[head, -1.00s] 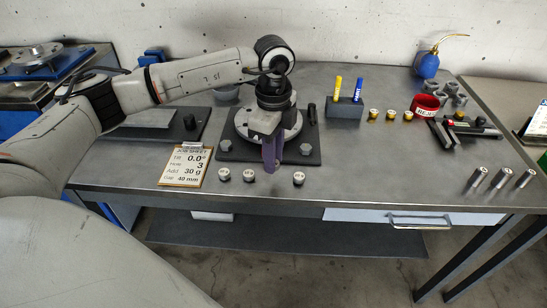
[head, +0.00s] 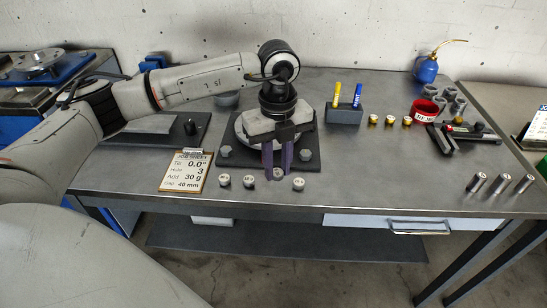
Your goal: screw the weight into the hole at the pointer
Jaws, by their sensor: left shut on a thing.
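My left gripper (head: 277,162) points down at the front of the rotor fixture, its two purple fingers side by side. It is shut on a small pale-topped weight (head: 278,173), seen between the fingertips. I cannot tell whether this weight touches the surface below. The grey rotor disc (head: 241,130) sits on a dark base plate (head: 228,163), largely covered by the gripper. Its holes and the pointer cannot be made out. Other weights stand on the table in front: two at left (head: 224,180) (head: 249,182) and one at right (head: 298,184). My right gripper is not in view.
A job sheet clipboard (head: 186,171) reading hole 3, add 30 g lies left of the fixture. A pen holder (head: 343,115), brass-coloured pieces (head: 390,120), a red bin (head: 424,110) and metal cylinders (head: 501,184) stand at right.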

